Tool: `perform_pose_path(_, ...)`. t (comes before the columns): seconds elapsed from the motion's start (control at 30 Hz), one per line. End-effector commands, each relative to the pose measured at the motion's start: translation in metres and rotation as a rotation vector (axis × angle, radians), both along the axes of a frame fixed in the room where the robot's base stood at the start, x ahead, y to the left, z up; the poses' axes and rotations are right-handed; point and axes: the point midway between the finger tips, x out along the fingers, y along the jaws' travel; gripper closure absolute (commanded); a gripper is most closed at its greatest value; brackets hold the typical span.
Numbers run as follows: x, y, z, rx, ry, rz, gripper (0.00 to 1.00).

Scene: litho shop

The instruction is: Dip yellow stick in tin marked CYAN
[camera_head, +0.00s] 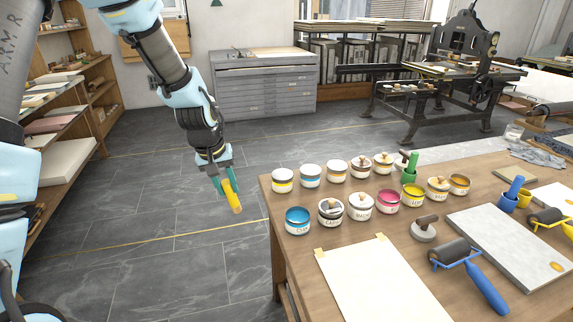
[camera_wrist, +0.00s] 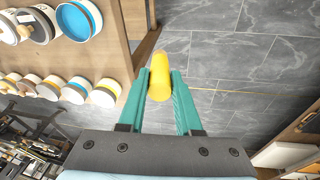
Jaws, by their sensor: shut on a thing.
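My gripper (camera_head: 223,178) is shut on the yellow stick (camera_head: 232,198) and holds it in the air, tilted, over the floor to the left of the table. In the wrist view the stick (camera_wrist: 159,78) sits between the two green fingers of my gripper (camera_wrist: 160,88). An open tin with blue ink (camera_head: 297,220) stands at the table's left edge; its label looks like CYAN but is small. The same blue tin shows in the wrist view (camera_wrist: 78,20). The stick is apart from the tin.
The wooden table (camera_head: 285,262) carries several other tins, some with lids, in two rows. A sheet of paper (camera_head: 380,285), a blue-handled roller (camera_head: 470,270) and a grey slab (camera_head: 505,240) lie nearer. The floor left of the table is clear.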

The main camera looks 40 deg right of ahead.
Motion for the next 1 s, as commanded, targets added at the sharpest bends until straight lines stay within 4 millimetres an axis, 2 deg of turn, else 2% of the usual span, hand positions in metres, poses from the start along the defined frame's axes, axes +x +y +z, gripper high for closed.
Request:
perform_pose_path(0.03,-0.017,-0.025,0.013,-0.018,-0.005,-0.041,1.00)
perform_pose_path(0.1,-0.038,-0.053,0.023,-0.039,-0.007,-0.082,1.00)
perform_pose_path(0.2,-0.065,-0.084,0.036,-0.065,-0.008,-0.130,1.00)
perform_pose_path(0.33,-0.092,-0.109,0.047,-0.089,-0.007,-0.173,1.00)
perform_pose_path(0.47,-0.105,-0.121,0.052,-0.100,-0.006,-0.193,1.00)
perform_pose_path(0.63,-0.107,-0.124,0.048,-0.103,-0.005,-0.196,1.00)
perform_pose_path(1.0,-0.107,-0.123,0.015,-0.101,-0.005,-0.196,1.00)
